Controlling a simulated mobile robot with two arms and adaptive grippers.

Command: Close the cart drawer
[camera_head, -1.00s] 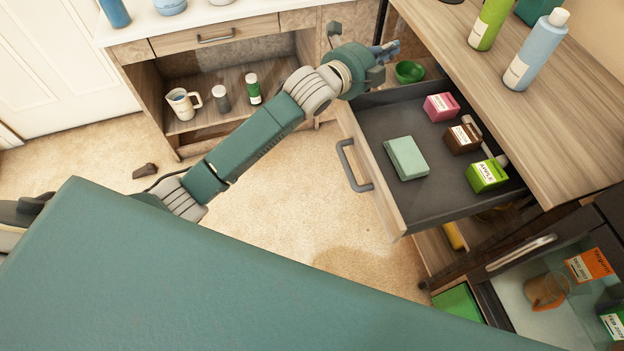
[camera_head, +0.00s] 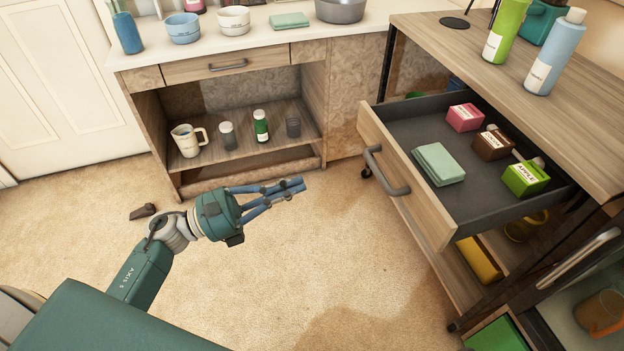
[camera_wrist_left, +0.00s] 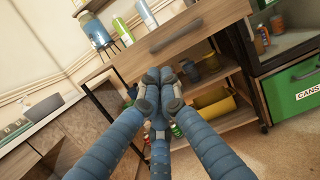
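The cart drawer (camera_head: 408,186) stands pulled out of the wooden cart (camera_head: 433,30), with its grey handle (camera_head: 386,172) on the front panel. Inside lie a folded green cloth (camera_head: 438,163) and pink (camera_head: 465,117), brown (camera_head: 492,144) and green (camera_head: 526,178) boxes. My left gripper (camera_head: 301,187) is over the floor, left of the drawer front and apart from it. Its blue fingers are together with nothing between them. In the left wrist view the closed fingertips (camera_wrist_left: 160,77) point towards the cart, below the drawer handle (camera_wrist_left: 176,37). My right gripper is out of view.
A counter (camera_head: 240,42) with bowls and an open shelf holding a mug (camera_head: 188,140) and bottles stands behind my left arm. Tall bottles (camera_head: 554,52) stand on the cart top. A glass-fronted cabinet (camera_wrist_left: 289,70) is right of the cart. The floor before the drawer is clear.

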